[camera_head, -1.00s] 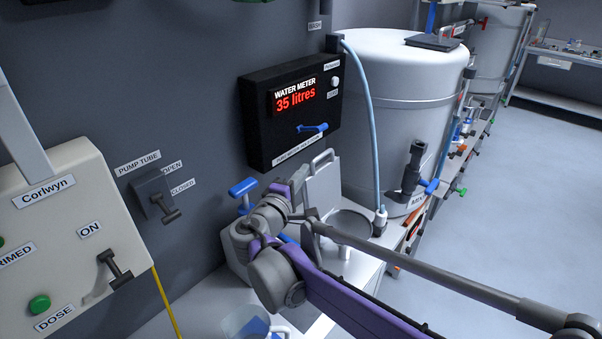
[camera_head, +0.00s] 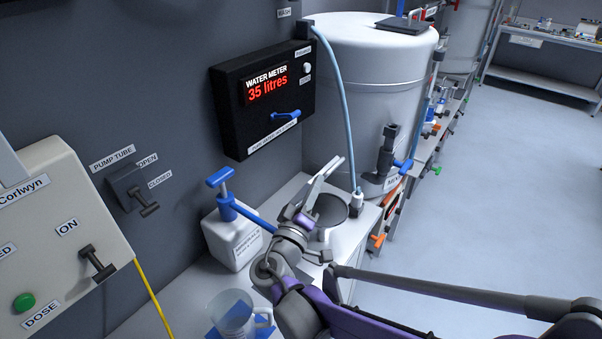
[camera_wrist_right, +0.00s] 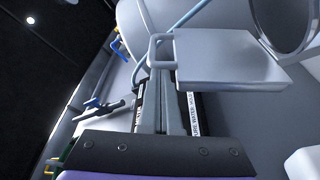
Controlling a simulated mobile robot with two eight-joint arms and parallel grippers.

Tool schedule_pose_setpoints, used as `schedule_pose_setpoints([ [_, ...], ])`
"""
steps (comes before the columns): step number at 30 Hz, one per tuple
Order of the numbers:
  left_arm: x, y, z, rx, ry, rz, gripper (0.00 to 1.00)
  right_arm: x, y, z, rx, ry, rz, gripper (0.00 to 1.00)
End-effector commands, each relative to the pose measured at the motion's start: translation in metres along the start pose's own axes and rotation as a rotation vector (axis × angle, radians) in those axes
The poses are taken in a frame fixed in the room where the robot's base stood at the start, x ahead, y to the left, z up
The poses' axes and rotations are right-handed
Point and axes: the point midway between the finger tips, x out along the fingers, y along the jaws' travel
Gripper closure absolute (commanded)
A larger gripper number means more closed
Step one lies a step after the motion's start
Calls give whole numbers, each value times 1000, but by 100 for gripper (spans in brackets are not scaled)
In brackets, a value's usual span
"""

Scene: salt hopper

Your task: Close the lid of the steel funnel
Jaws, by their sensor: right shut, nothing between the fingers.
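The steel funnel (camera_head: 331,207) stands on the bench below the white tank, its round dark mouth partly visible. Its pale flat lid, with a loop handle, stands raised beside the mouth; in the head view it is largely overlapped by my gripper. In the right wrist view the lid (camera_wrist_right: 228,57) shows as a flat plate with its handle (camera_wrist_right: 160,48) at the left, and a round rim at the upper right. My right gripper (camera_head: 303,208) is shut and empty; its fingers (camera_wrist_right: 167,85) point toward the handle. Whether they touch it I cannot tell. My left gripper is not visible.
A white pump bottle (camera_head: 232,238) with a blue top stands left of my right gripper. A clear jug (camera_head: 232,315) is in front. The black water meter box (camera_head: 262,100) is on the wall. A white tank (camera_head: 365,80) and blue hose (camera_head: 340,100) are behind.

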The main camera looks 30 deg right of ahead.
Motion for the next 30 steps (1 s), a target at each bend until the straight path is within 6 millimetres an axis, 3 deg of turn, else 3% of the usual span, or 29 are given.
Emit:
schedule_pose_setpoints([
  [6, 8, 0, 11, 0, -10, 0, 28, -10, -3, 33, 173, -4, 55, 100],
  [15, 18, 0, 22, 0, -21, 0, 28, -18, -8, 60, 300, -3, 94, 100],
  [30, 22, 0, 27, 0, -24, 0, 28, -21, -12, 70, 298, -3, 93, 100],
])
